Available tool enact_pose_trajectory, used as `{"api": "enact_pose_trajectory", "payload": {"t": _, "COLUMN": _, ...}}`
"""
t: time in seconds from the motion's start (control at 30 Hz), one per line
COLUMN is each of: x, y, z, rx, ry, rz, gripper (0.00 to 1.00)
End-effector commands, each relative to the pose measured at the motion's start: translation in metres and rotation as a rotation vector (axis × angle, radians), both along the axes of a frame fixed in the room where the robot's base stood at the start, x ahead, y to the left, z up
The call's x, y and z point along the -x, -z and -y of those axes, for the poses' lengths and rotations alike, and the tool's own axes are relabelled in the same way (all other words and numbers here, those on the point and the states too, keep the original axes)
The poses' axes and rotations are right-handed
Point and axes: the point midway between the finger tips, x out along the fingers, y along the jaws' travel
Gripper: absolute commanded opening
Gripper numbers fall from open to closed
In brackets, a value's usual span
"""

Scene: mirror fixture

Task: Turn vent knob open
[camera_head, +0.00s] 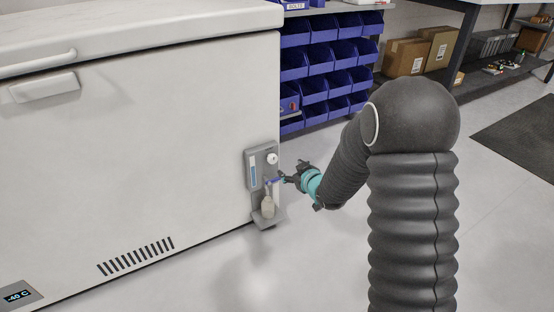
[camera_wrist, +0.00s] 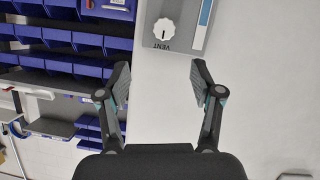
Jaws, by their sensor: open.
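The vent knob (camera_head: 271,158) is a small white round dial on a grey panel (camera_head: 252,160) fixed to the side of a large white chest freezer (camera_head: 150,140). In the wrist view the white scalloped knob (camera_wrist: 163,29) shows near the top, with a dark pointer line and the word VENT beside it. My gripper (camera_head: 287,179) is just right of the panel and slightly below the knob in the head view. In the wrist view its two fingers (camera_wrist: 161,78) are spread wide with nothing between them, apart from the knob.
A small pale bottle (camera_head: 267,206) stands on a ledge below the panel's blue part. Blue bins (camera_head: 320,70) fill a rack behind, with cardboard boxes (camera_head: 405,56) on a shelf at right. The floor (camera_head: 320,260) in front of the panel is clear.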

Motion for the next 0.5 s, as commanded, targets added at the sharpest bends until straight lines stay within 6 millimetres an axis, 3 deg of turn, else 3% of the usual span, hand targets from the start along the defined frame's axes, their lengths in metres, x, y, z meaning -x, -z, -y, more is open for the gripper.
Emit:
{"api": "enact_pose_trajectory", "payload": {"t": 0.17, "x": -0.012, "y": 0.007, "z": -0.014, "rx": -0.002, "ry": -0.010, "rz": 0.001, "gripper": 0.66}}
{"api": "enact_pose_trajectory", "payload": {"t": 0.5, "x": -0.063, "y": 0.031, "z": -0.041, "rx": 0.000, "ry": -0.006, "rz": 0.000, "gripper": 0.66}}
